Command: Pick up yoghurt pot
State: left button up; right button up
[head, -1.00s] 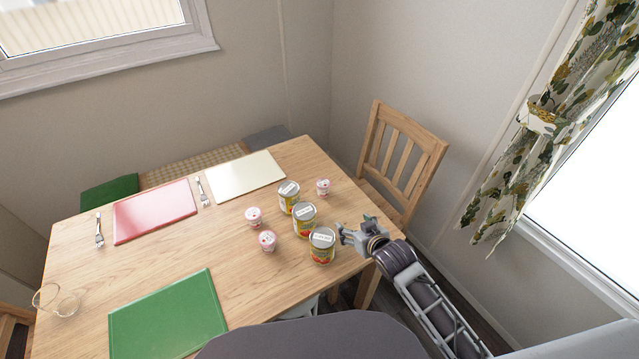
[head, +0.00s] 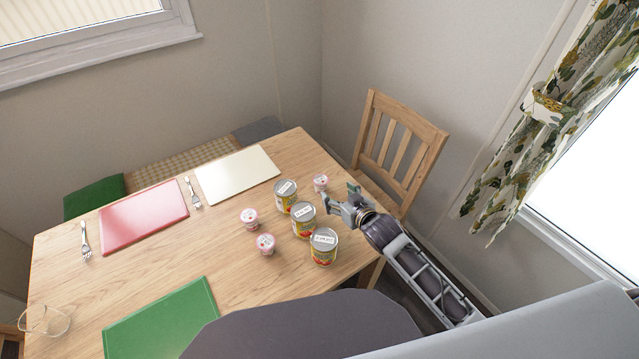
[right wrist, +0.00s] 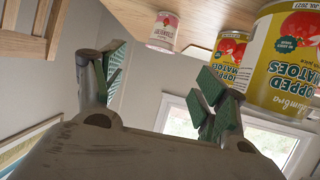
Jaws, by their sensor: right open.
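Three small pink and white yoghurt pots stand on the wooden table. One yoghurt pot (head: 320,183) stands at the far right, behind the cans. A second pot (head: 250,218) and a third pot (head: 265,244) stand left of the cans. My right gripper (head: 340,197) is open and empty at the table's right edge, close to the far right pot but apart from it. In the right wrist view, which looks turned over, a pot (right wrist: 163,32) shows beyond the open fingers (right wrist: 160,85). My left gripper is not in view.
Three tomato cans stand in a row beside the pots: the far can (head: 286,197), the middle can (head: 303,220) and the near can (head: 323,247). A wooden chair (head: 400,145) stands past the right edge. Green, red and white mats lie on the table (head: 170,262).

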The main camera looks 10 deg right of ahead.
aim_at(323, 182)
jog(key=x, duration=0.3)
jog(key=shift+w+a+f, duration=0.1)
jog(key=shift+w+f, duration=0.1)
jog(key=shift+w, duration=0.15)
jog(key=shift+x, duration=2.35)
jog(key=shift+w+f, duration=0.1)
jog(key=shift+w, duration=0.05)
jog(key=shift+w+a+f, duration=0.15)
jog(key=shift+w+f, duration=0.05)
jog(key=shift+w, duration=0.2)
jog(key=shift+x, duration=1.95)
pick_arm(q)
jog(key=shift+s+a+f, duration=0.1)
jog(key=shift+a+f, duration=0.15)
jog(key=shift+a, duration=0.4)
